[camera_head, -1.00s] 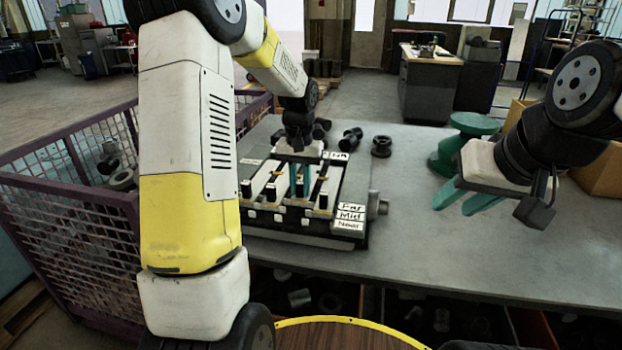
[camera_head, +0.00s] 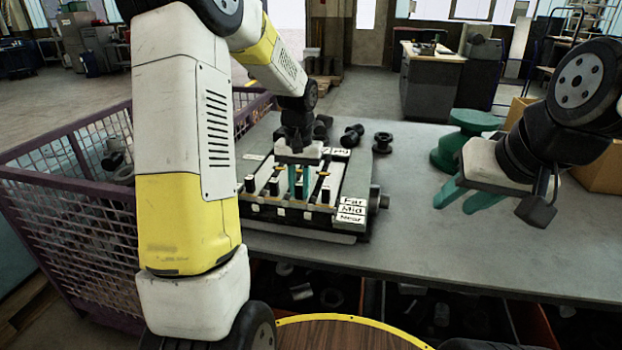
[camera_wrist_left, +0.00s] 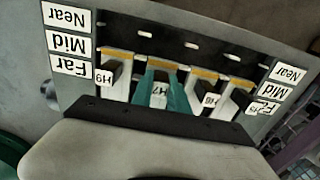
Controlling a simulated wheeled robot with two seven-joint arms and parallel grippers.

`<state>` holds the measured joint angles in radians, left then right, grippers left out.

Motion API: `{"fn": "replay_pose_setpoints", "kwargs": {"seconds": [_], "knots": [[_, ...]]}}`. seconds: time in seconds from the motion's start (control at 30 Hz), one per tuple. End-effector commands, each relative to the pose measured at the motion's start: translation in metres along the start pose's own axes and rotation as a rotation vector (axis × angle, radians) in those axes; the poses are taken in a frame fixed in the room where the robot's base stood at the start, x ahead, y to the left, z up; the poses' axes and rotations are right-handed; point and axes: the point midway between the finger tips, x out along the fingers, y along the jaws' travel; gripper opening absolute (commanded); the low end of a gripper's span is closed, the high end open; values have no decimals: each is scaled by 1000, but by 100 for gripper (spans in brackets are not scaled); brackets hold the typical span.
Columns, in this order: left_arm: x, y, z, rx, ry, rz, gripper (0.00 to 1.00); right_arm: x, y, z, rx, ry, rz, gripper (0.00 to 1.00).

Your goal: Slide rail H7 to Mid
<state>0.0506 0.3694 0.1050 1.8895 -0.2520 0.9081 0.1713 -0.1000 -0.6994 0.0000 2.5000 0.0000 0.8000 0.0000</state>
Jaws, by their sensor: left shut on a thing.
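The rail board (camera_head: 262,228) lies on the bench, with Far, Mid and Near labels (camera_head: 351,209) at its right corner. My left gripper (camera_head: 298,190) reaches down onto its second knob from the right. In the left wrist view, the teal fingers (camera_wrist_left: 160,97) are shut around the dark knob of rail H7 (camera_wrist_left: 157,88), whose label shows between them. H7 looks roughly level with the neighbouring knobs, near the Far row (camera_wrist_left: 70,65). The fingers hide much of its sides. My right gripper (camera_head: 468,200) hangs over the bench at right, fingers apart and empty.
Neighbouring knobs (camera_wrist_left: 103,77) and H8 (camera_wrist_left: 210,100) stand close on either side. Dark round parts (camera_head: 382,142) lie behind the board. A green stand (camera_head: 450,153) is beyond my right gripper. A purple mesh crate (camera_head: 70,180) is at left. The bench (camera_head: 430,245) is clear right of the board.

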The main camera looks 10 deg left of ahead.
Motion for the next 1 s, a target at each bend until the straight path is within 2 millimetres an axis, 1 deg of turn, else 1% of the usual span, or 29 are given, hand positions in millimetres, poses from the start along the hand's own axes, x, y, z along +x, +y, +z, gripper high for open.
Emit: {"fn": "replay_pose_setpoints", "kwargs": {"seconds": [0.03, 0.13, 0.43, 0.53, 0.67, 0.8, 0.9, 1.0], "knots": [[-1, 0, -1, 0, 2, 0, 22, 0, 0, 0, 0, 0, 0, 36], [-1, 0, 0, 0, 2, 0, 42, 0, 0, 0, 0, 1, 0, 36], [-1, 0, 0, 0, 1, 0, 42, 0, 0, 0, 0, 1, 0, 36], [-6, 0, -1, 0, 2, 0, 42, 0, 0, 0, 0, 1, 0, 36], [-26, 0, -1, -1, 5, 0, 42, 0, 0, 0, 0, 1, 0, 36], [-51, 0, -1, 0, 5, 0, 42, 0, 0, 0, 0, 1, 0, 36], [-65, 0, -1, 0, 5, 0, 42, 0, 0, 0, 0, 1, 0, 36], [-74, 0, -1, 0, 2, 0, 42, 0, 0, 0, 0, 1, 0, 36]]}}
